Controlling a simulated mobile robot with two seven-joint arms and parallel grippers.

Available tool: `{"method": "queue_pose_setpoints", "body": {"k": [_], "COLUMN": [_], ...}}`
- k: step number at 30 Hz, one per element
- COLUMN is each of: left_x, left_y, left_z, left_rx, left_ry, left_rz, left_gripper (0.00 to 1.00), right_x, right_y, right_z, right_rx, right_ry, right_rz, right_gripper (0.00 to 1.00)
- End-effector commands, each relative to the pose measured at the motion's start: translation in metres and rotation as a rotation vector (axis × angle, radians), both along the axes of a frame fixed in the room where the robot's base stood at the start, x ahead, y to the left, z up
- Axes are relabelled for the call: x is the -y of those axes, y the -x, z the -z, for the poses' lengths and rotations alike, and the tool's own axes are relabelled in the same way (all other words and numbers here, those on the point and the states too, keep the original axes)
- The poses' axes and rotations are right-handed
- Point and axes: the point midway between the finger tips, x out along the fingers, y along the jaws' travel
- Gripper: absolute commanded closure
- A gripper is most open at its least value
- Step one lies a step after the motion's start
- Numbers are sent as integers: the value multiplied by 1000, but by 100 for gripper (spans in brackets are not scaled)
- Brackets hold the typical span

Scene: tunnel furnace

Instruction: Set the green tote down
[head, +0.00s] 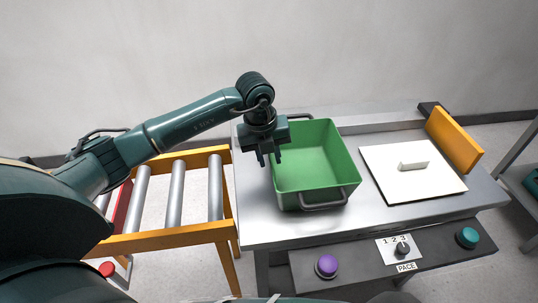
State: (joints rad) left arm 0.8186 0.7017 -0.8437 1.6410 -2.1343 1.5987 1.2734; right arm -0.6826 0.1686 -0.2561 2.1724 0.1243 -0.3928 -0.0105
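The green tote (312,174) is empty and stands upright on the grey metal table (262,220). It has a grey handle at the near end (323,205) and another at the far end (299,117). My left gripper (269,163) points down at the tote's left wall, with its two fingers apart and nothing seen held. I cannot tell whether a finger touches the wall. My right gripper is not in view.
Right of the tote lies a white board (412,181) with a white block (413,161), backed by an orange panel (454,140). A roller conveyor (176,192) adjoins the table's left side. A control panel with a purple button (326,266), dial (402,248) and teal button (467,237) runs along the front.

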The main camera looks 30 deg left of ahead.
Motion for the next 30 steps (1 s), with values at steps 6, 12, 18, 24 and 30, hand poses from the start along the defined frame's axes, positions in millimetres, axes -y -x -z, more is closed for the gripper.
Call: {"method": "queue_pose_setpoints", "body": {"k": [6, 12, 18, 24, 30], "left_x": [-1, -4, -8, -10, -11], "left_y": [0, 5, 11, 15, 17], "left_z": [-8, -45, -87, -114, -121], "left_rx": [2, 5, 5, 2, 1], "left_ry": [0, 0, 0, 1, -1], "left_rz": [1, 0, 0, 0, 0], "left_gripper": [75, 75, 75, 75, 75], "right_x": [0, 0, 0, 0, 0], "right_y": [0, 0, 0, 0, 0], "right_z": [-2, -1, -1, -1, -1], "right_rx": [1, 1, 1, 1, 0], "right_ry": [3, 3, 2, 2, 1], "right_rz": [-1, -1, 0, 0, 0], "right_gripper": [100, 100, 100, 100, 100]}}
